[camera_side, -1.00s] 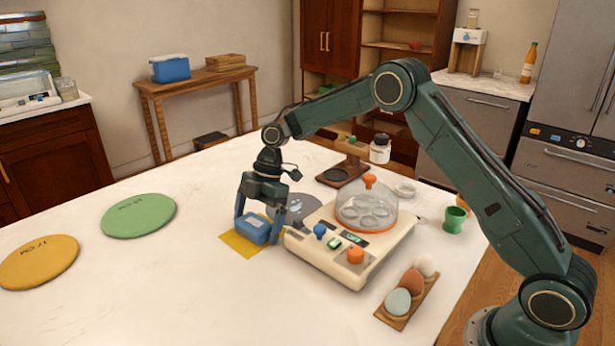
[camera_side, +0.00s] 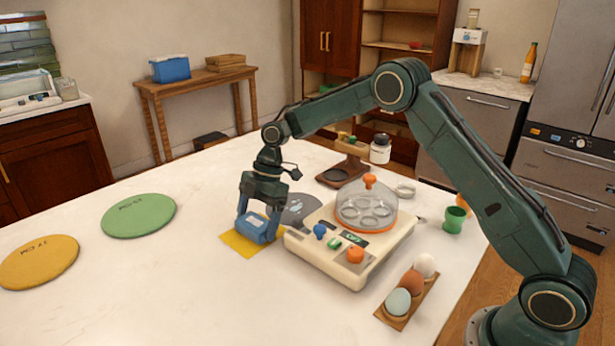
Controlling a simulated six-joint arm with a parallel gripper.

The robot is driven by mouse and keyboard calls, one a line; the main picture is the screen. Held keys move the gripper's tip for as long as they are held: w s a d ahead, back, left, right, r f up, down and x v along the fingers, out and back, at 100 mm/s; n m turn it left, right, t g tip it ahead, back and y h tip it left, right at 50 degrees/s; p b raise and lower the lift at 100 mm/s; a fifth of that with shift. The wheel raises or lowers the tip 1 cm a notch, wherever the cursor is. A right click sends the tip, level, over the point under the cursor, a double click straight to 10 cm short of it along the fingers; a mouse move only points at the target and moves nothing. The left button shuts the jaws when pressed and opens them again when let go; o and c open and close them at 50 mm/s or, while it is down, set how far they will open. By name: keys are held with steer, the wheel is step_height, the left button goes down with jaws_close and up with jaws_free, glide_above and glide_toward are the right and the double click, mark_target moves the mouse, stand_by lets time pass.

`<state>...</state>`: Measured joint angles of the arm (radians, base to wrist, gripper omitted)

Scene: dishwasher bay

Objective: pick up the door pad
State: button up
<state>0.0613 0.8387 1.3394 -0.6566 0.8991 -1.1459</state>
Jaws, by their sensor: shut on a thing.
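The door pad looks to be the small light-blue block (camera_side: 254,232) in the side view. It rests on a flat yellow mat (camera_side: 238,246) on the white table. My gripper (camera_side: 258,229) points straight down over the block, with its blue fingers at the block's two sides. It is shut on the block. The fingers hide part of the block, and no gap shows between the block and the mat.
A cream egg-cooker base (camera_side: 345,278) with a clear dome (camera_side: 368,205) stands close right of my gripper. A dark grey disc (camera_side: 300,209) lies behind. An egg rack (camera_side: 406,308) is at the front right. Green (camera_side: 139,215) and yellow (camera_side: 38,262) discs lie left; the front-middle table is clear.

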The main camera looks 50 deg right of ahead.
mark_target(260, 217)
steer(key=shift+r, duration=4.95)
steer(key=shift+o, duration=1.1)
steer(key=shift+c, duration=0.7)
steer(key=shift+w+d+f+m, duration=0.15)
steer(key=shift+d+m, duration=0.15)
steer(key=shift+d, duration=0.3)
steer(key=d+f+m+t+h, duration=0.1)
steer(key=d+m+t, duration=0.2)
steer(key=d+m, duration=0.5)
steer(key=d, duration=0.9)
steer(key=shift+d+f, duration=0.25)
steer(key=shift+f, duration=0.15)
steer(key=shift+w, duration=0.1)
